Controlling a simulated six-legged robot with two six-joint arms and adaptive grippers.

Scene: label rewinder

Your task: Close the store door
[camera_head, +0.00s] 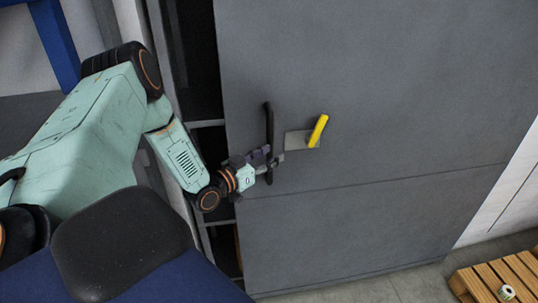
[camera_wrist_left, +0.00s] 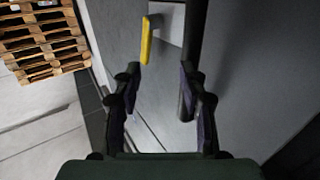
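The store door (camera_head: 400,100) is a large grey panel. A dark gap with shelves (camera_head: 208,123) shows along its left edge, so it stands partly open. A vertical black bar handle (camera_head: 268,120) and a yellow lever (camera_head: 318,131) on a grey plate are on the door. My left gripper (camera_head: 274,160) is at the lower part of the bar. In the left wrist view its fingers (camera_wrist_left: 160,95) are spread, with the bar (camera_wrist_left: 195,40) close to the right finger. Whether they touch is unclear. The yellow lever (camera_wrist_left: 146,40) is beyond the fingers. My right gripper is out of view.
A wooden pallet (camera_head: 500,276) with a small label roll (camera_head: 507,292) on it stands on the floor at the lower right. It also shows in the left wrist view (camera_wrist_left: 40,45). Bare floor (camera_head: 400,288) lies below the door.

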